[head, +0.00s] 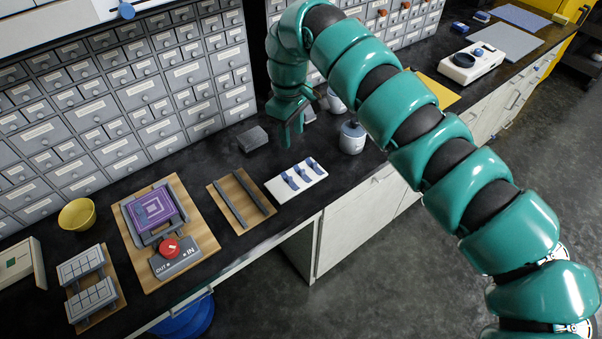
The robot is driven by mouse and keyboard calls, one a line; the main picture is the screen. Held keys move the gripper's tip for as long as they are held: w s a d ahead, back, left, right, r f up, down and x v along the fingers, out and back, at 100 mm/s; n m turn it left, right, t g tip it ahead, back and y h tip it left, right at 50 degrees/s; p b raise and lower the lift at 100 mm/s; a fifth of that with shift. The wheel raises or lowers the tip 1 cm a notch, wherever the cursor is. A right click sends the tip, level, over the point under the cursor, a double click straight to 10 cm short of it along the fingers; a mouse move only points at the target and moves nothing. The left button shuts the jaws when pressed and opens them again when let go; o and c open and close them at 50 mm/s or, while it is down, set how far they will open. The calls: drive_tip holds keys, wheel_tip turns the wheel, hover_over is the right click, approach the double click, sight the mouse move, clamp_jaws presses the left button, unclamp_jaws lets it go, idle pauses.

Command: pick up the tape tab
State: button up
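Several small blue-grey pieces (304,174), which may be the tape tabs, lie in a row on a white board (317,180) on the dark bench. My gripper (290,136) points down over the bench, behind the white board and apart from it. Its fingers are small and partly overlap in this view, so I cannot tell whether they are open or shut. I see nothing clearly held between them.
A grey block (252,138) lies left of my gripper; a lidded white jar (352,139) stands right. A wooden board with two dark rails (228,203) lies left of the white board. Drawer cabinets (130,95) line the back.

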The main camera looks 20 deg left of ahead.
drive_tip(key=m, duration=0.1)
drive_tip(key=m+p, duration=0.3)
drive_tip(key=p, duration=0.2)
hover_over(291, 178)
wheel_tip(291, 178, down, 12)
drive_tip(key=shift+s+d, duration=0.1)
drive_tip(key=shift+s, duration=0.05)
drive_tip(key=shift+f, duration=0.4)
drive_tip(key=f, duration=0.1)
drive_tip(key=f+p, duration=0.1)
drive_tip(key=f, duration=0.1)
drive_tip(key=shift+a+p, duration=0.2)
drive_tip(key=shift+p, duration=0.1)
drive_tip(key=shift+f, duration=0.75)
clamp_jaws()
